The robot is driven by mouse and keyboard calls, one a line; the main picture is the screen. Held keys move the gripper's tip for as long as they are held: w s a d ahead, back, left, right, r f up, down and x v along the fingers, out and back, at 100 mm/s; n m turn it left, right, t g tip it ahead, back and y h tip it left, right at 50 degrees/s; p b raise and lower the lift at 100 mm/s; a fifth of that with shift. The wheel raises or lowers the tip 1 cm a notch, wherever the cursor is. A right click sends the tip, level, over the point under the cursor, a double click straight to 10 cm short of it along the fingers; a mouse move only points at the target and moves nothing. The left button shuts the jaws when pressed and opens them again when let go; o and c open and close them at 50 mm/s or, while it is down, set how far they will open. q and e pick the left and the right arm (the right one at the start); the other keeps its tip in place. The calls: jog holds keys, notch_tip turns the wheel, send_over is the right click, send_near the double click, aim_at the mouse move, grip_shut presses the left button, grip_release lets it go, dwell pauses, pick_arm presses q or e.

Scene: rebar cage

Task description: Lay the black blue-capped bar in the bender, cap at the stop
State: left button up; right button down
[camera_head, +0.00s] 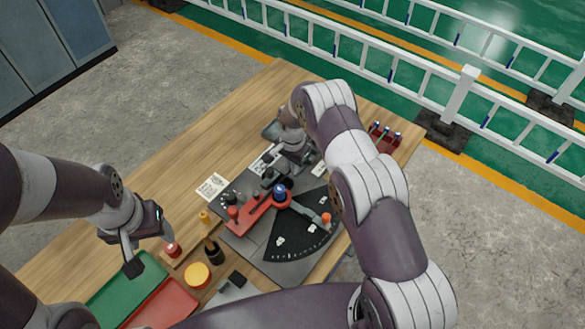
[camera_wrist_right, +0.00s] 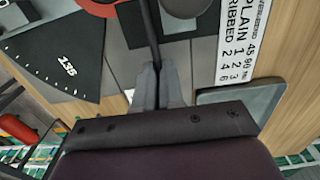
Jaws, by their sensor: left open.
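The bender (camera_head: 255,215) is a dark plate with a red arm, a blue-topped knob and a black fan-shaped angle scale, which also shows in the right wrist view (camera_wrist_right: 55,50). My right gripper (camera_wrist_right: 157,75) is shut on a thin black bar (camera_wrist_right: 150,30), which runs from the fingertips up towards the bender's round parts. The bar's cap is not visible, and I cannot tell whether the bar touches the bender. In the head view my right gripper is at the bender's far side, partly hidden by its arm. My left gripper (camera_head: 133,262) is open and empty, left of the bender.
A red rack (camera_head: 386,137) with several blue-capped bars stands at the far right. A grey tray (camera_wrist_right: 245,100) and a printed card (camera_wrist_right: 240,40) lie near my right gripper. Green (camera_head: 122,288) and red (camera_head: 165,308) trays and a yellow-lidded jar (camera_head: 197,275) are at the near left.

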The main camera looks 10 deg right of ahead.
jog(key=shift+w+a+f, duration=0.1)
jog(key=shift+a, duration=0.05)
jog(key=shift+a+b, duration=0.1)
jog(key=shift+b, duration=0.2)
notch_tip(320, 180, up, 8)
jog(key=p, duration=0.4)
jog(key=shift+f, duration=0.1)
